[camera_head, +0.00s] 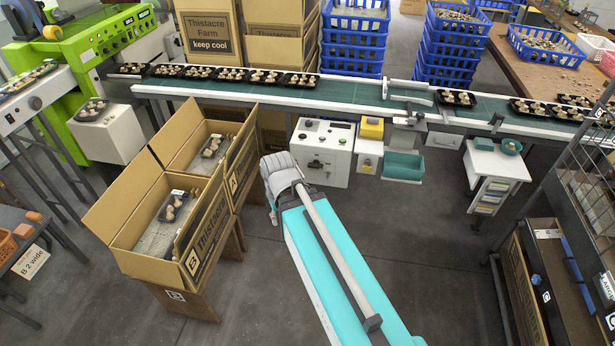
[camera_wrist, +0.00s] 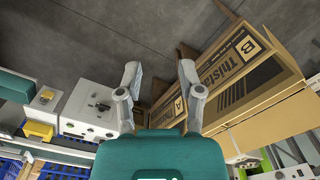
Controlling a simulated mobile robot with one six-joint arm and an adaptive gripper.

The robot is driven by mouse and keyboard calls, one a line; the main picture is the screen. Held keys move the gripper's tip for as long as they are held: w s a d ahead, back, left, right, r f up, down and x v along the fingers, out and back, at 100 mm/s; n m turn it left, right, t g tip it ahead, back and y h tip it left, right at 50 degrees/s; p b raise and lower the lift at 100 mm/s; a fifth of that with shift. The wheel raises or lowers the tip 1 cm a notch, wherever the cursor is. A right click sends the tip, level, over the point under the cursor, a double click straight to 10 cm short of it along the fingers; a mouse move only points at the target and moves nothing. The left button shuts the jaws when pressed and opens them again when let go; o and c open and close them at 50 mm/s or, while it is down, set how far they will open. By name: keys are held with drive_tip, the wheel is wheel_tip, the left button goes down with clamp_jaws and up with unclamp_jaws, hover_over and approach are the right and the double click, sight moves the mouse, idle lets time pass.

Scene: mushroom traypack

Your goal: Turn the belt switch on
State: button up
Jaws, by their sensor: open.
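A white control box (camera_head: 325,152) hangs under the front of the green conveyor belt (camera_head: 340,95). Its front face has small buttons, a dark display and a dark switch-like knob (camera_head: 316,163); its setting is too small to tell. The box (camera_wrist: 90,108) also shows upside down at the left of the wrist view, with the dark knob (camera_wrist: 101,106) on its face. My gripper (camera_wrist: 160,73) is open and empty, its two fingers apart over the floor. In the head view my wrist is left of the box, near the cartons, and touches neither visibly.
Two open cartons (camera_head: 190,262) holding mushroom trays stand on wooden stands at the left, close to my gripper. A yellow-topped box (camera_head: 371,130) and a teal bin (camera_head: 403,166) are right of the control box. Several mushroom trays sit on the belt.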

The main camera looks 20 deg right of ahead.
drive_tip(key=shift+w, duration=0.1)
idle(0.3)
drive_tip(key=shift+w, duration=0.1)
drive_tip(key=w+f+m+t+y+b, duration=0.1)
drive_tip(key=w+f+t+y+b, duration=0.2)
drive_tip(key=w+b, duration=0.45)
drive_tip(key=w+a+f+m+t+b, duration=0.1)
drive_tip(key=w+f+m+t+b, duration=0.1)
drive_tip(key=w+f+t+b, duration=0.45)
drive_tip(key=w+f+m+y+b, duration=0.1)
drive_tip(key=w+f+y+b, duration=0.15)
drive_tip(key=w+b, duration=0.5)
drive_tip(key=w+d+f+m+t+h+b, duration=0.1)
drive_tip(key=w+d+f+m+t+b, duration=0.15)
drive_tip(key=w+b, duration=0.2)
drive_tip(key=w+d+f+m+t+h+b, duration=0.1)
drive_tip(key=w+d+m+t+b, duration=0.1)
drive_tip(key=w+d+t+b, duration=0.3)
drive_tip(key=w+d+f+m+g+h+b, duration=0.1)
drive_tip(key=w+d+f+m+h+b, duration=0.2)
drive_tip(key=d+f+m+h+b, duration=0.3)
drive_tip(key=w+d+f+m+g+h+b, duration=0.1)
drive_tip(key=w+d+f+m+h+b, duration=0.2)
drive_tip(key=d+f+m+h+b, duration=0.4)
drive_tip(key=d+f+m+b, duration=0.1)
drive_tip(key=d+m+b, duration=0.2)
drive_tip(key=d, duration=0.3)
drive_tip(key=shift+w+f+b, duration=0.15)
drive_tip(key=shift+f+b, duration=0.05)
drive_tip(key=shift+b, duration=0.55)
